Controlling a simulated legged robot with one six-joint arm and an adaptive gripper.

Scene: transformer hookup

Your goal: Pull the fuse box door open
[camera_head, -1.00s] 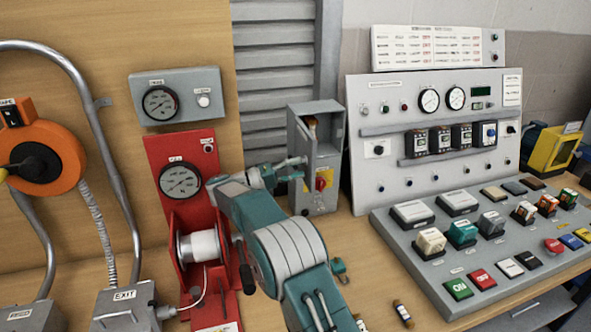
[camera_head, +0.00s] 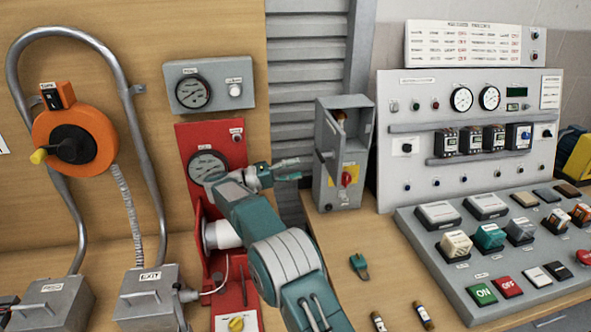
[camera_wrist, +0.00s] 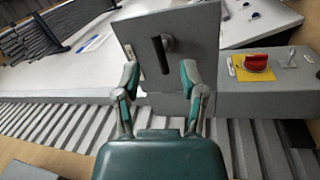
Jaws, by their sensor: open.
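The grey fuse box (camera_head: 353,192) stands on the bench in the head view. Its upper door (camera_head: 327,134) is ajar, swung out on the left side, and part of the inside shows with a brown-and-white item in it. In the wrist view the door (camera_wrist: 195,42) is a grey panel with a dark upright handle (camera_wrist: 158,54). My gripper (camera_head: 297,170) is open and empty, to the left of the box with a gap between them. In the wrist view its fingertips (camera_wrist: 160,76) are spread, below the handle in the picture. Contact with the door cannot be confirmed.
A red rotary switch on a yellow plate (camera_wrist: 254,62) is on the box's lower front. A red gauge stand with a spool (camera_head: 221,234) is left of my arm. A sloped button console (camera_head: 455,275) is right. A small teal clip (camera_head: 359,266) lies on the bench.

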